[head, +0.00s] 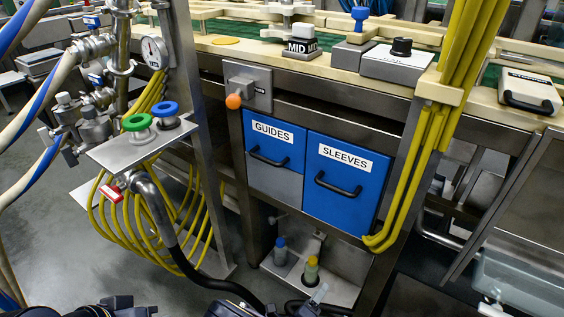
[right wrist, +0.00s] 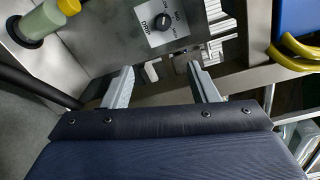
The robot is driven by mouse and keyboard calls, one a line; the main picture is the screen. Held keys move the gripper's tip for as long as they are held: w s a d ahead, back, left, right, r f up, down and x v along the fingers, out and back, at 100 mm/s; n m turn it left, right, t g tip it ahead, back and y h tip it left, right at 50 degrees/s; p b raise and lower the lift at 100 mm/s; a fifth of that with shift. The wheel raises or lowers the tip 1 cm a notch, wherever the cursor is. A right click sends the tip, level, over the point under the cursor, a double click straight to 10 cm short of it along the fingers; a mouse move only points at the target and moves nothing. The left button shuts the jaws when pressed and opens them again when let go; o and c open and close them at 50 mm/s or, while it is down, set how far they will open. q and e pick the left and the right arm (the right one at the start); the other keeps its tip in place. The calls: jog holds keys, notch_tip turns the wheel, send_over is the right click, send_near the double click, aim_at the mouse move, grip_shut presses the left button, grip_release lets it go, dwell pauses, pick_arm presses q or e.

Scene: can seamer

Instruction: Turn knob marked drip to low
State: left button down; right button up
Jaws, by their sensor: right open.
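My right gripper (right wrist: 160,70) is open and empty. Its two grey fingers point toward the plate, below the knob in the picture, one to each side and apart from it. In the head view my right gripper (head: 298,303) shows only partly at the bottom edge. I cannot make out the knob there. My left gripper is not clearly visible.
A green bottle with a yellow cap (right wrist: 68,6) stands left of the knob. Yellow hoses (right wrist: 297,55) run at the right. In the head view, blue drawers marked GUIDES (head: 275,140) and SLEEVES (head: 342,170) sit above the low shelf (head: 340,291).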

jog(key=s+d+r+m+g+y, duration=0.2)
jog(key=s+d+r+m+g, duration=0.45)
jog(key=m, duration=0.65)
jog(key=s+d+r+m+g+y, duration=0.1)
jog(key=s+d+r+m+g, duration=0.25)
jog(key=r+m+g, duration=0.75)
jog(key=s+r+m+t+y, duration=1)
jog(key=r+m, duration=0.5)
jog(key=m, duration=0.6)
notch_tip(320, 180, up, 33)
jog(key=s+y+p, duration=0.1)
jog(key=p, duration=3.1)
jog(key=shift+s+g+p, duration=0.2)
jog(key=shift+g+p, duration=0.15)
jog(key=shift+g, duration=0.1)
jog(key=shift+d+f, duration=0.1)
jog(key=shift+f, duration=0.05)
